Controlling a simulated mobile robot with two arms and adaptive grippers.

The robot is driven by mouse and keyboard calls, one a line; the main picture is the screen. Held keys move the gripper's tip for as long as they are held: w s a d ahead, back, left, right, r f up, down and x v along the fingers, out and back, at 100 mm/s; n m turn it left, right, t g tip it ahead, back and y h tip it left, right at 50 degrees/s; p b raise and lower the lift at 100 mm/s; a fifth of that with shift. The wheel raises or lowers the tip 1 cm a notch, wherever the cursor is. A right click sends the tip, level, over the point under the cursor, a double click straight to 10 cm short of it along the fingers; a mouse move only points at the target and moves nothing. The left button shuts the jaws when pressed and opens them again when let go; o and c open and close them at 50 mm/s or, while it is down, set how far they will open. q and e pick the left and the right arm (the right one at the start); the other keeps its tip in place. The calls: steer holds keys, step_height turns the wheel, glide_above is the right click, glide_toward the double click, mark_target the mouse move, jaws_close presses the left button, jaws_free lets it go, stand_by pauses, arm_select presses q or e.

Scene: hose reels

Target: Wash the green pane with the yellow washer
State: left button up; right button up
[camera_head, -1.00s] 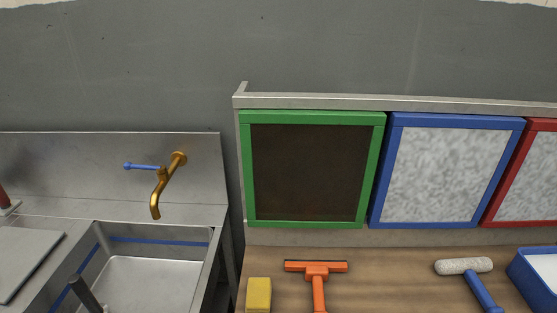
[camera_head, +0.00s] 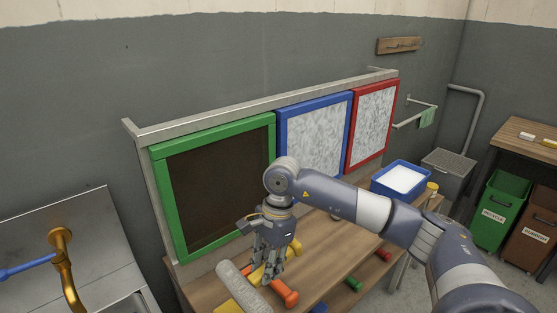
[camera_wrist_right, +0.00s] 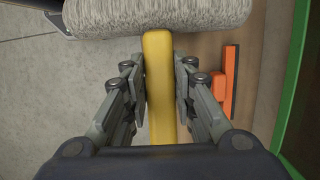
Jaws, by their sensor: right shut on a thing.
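The green pane (camera_head: 222,183) stands upright on the rack behind the bench, a dark panel in a green frame. Part of its green frame edges the right side of the wrist view (camera_wrist_right: 296,75). My right gripper (camera_head: 268,262) is in front of it, shut on the yellow handle (camera_wrist_right: 158,85) of the washer. The washer's fuzzy grey head (camera_head: 242,287) lies across the handle's far end and also fills the top of the wrist view (camera_wrist_right: 165,18). I cannot tell whether the washer touches the bench. My left gripper is not in view.
An orange squeegee (camera_wrist_right: 229,80) lies beside the gripper. Blue (camera_head: 318,135) and red (camera_head: 374,120) panes with whitish mottled faces stand to the right. A blue tub (camera_head: 400,180) sits on the bench. The sink with its brass tap (camera_head: 62,260) is at left.

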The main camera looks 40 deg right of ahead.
steer(key=w+d+r+m+t+h+p, duration=0.1)
steer(key=w+d+r+m+t, duration=0.15)
steer(key=r+m, duration=0.4)
steer(key=w+d+r+m+t, duration=0.2)
steer(key=d+r+m, duration=0.25)
steer(key=r, duration=0.35)
steer(key=w+d+r+m+t+h+p, duration=0.1)
steer(key=w+d+r+m+t, duration=0.15)
steer(key=r+m, duration=0.45)
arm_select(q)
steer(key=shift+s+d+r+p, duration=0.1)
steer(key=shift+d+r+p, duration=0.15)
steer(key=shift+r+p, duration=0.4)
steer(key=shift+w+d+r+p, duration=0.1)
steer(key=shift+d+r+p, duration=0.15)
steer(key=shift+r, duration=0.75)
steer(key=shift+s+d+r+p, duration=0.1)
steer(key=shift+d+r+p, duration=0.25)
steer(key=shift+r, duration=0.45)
arm_select(e)
steer(key=shift+g, duration=0.4)
steer(key=shift+w+f, duration=0.2)
steer(key=shift+w, duration=2.5)
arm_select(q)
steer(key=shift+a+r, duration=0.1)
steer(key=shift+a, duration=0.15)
arm_select(e)
steer(key=shift+w, duration=0.1)
